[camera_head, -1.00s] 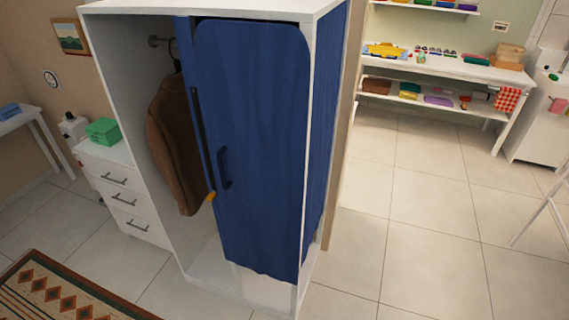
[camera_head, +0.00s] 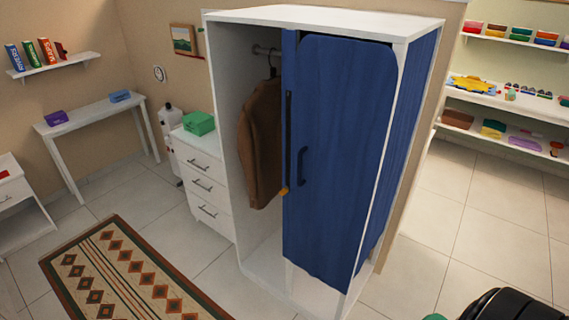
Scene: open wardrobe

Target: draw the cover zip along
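The blue cover (camera_head: 340,170) hangs over the right half of the white open wardrobe (camera_head: 228,130). A dark vertical strip, seemingly the zip (camera_head: 288,130), runs down the cover's left edge. A small orange-yellow tab (camera_head: 285,191) sits at the strip's lower end. A dark handle-like loop (camera_head: 302,166) is on the cover to the right of the strip. A brown jacket (camera_head: 262,145) hangs on a rail in the open left half. Neither gripper can be made out. A dark rounded shape at the bottom right edge may be part of my own body.
A white drawer unit (camera_head: 203,180) with a green box (camera_head: 198,122) stands left of the wardrobe. A patterned rug (camera_head: 130,275) lies on the floor at front left. Tiled floor is clear to the right. A white side table (camera_head: 90,118) stands along the left wall.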

